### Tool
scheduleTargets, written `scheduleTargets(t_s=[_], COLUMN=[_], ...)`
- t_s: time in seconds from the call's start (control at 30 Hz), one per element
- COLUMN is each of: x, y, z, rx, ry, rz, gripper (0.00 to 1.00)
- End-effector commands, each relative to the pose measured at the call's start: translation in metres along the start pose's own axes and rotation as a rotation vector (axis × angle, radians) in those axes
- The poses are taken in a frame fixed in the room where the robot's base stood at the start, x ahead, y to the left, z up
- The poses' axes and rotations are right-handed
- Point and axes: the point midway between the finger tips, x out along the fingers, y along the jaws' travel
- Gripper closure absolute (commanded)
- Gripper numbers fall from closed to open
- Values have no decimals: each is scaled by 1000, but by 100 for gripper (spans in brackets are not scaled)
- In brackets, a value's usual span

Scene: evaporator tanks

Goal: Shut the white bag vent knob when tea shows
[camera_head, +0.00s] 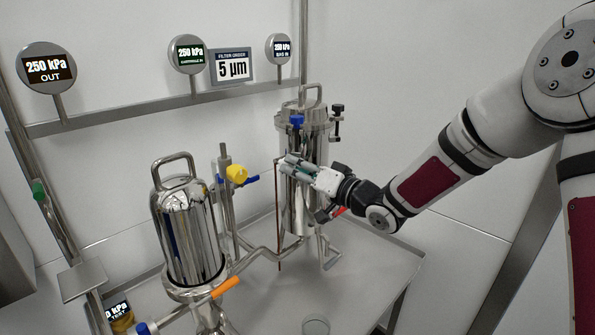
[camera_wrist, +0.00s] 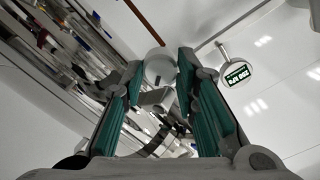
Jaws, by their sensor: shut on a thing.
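My gripper (camera_head: 291,163) is at the front of the tall steel bag housing (camera_head: 318,145), below its lid. In the wrist view its green-padded fingers close on a pale round knob (camera_wrist: 160,70), which looks like the white vent knob. In the head view the fingers hide this knob. A thin brown stream (camera_head: 278,225), tea-coloured, runs straight down beside the housing from near my fingertips toward the tray. A brown line also shows beyond the knob in the wrist view (camera_wrist: 146,22).
A shorter steel housing (camera_head: 185,240) stands at front left, with a yellow knob (camera_head: 237,173) and an orange handle (camera_head: 226,287) nearby. A blue knob (camera_head: 297,121) is above my gripper. Gauges (camera_head: 46,68) on the rail read 250 kPa. A clear cup (camera_head: 316,326) stands at the front.

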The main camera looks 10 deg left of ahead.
Motion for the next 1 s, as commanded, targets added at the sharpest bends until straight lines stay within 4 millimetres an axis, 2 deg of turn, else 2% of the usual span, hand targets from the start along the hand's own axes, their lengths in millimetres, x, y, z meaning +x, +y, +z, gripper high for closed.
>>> scheduleTargets(t_s=[0.7, 1.0], x=[0, 0], y=[1, 1], z=[2, 2], rx=[-616, -813], ry=[1, -1], rz=[0, 1], gripper=[100, 100])
